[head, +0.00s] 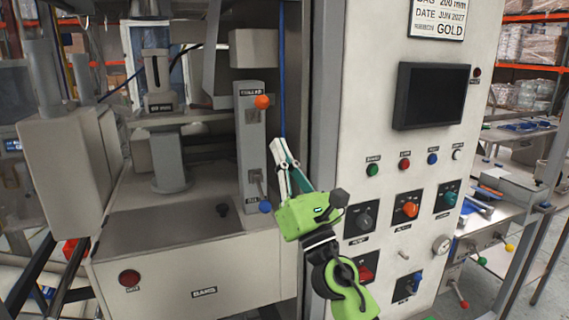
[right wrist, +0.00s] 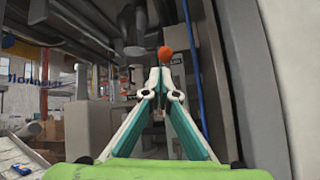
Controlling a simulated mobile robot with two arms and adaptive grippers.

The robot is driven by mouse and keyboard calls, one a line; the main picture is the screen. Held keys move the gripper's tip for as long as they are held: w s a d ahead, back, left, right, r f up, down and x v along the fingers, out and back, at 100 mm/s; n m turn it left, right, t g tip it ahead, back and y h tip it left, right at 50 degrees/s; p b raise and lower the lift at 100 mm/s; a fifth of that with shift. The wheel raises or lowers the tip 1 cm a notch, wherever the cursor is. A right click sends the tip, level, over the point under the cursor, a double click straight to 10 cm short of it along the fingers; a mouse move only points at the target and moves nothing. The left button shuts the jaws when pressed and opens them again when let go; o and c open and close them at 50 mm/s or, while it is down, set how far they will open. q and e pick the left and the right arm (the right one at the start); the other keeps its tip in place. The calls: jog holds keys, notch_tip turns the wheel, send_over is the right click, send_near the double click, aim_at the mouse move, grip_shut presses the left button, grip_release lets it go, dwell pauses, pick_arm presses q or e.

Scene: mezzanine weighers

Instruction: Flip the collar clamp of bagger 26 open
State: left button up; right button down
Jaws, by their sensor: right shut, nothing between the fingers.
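The collar lever with an orange ball knob (head: 262,101) is on the upper part of a grey upright plate (head: 250,140), beside a dark label that seems to read COLLAR. The orange knob (right wrist: 165,53) also shows in the right wrist view, just above and beyond my fingertips. My right gripper (head: 279,150) is shut and empty, its white and teal fingers pointing up, below the orange knob in the head view. A gap shows between fingertips and knob in the head view. No number 26 is readable. My left gripper is out of view.
A second lever with a blue ball knob (head: 265,206) is low on the same plate, close to my right gripper. A control cabinet (head: 326,150) with a dark screen (head: 431,96) and several knobs stands at right. A blue hose (head: 281,70) runs down beside the plate.

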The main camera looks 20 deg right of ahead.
jog(key=v, duration=0.2)
jog(key=shift+s+a+f, duration=0.1)
jog(key=shift+f, duration=0.25)
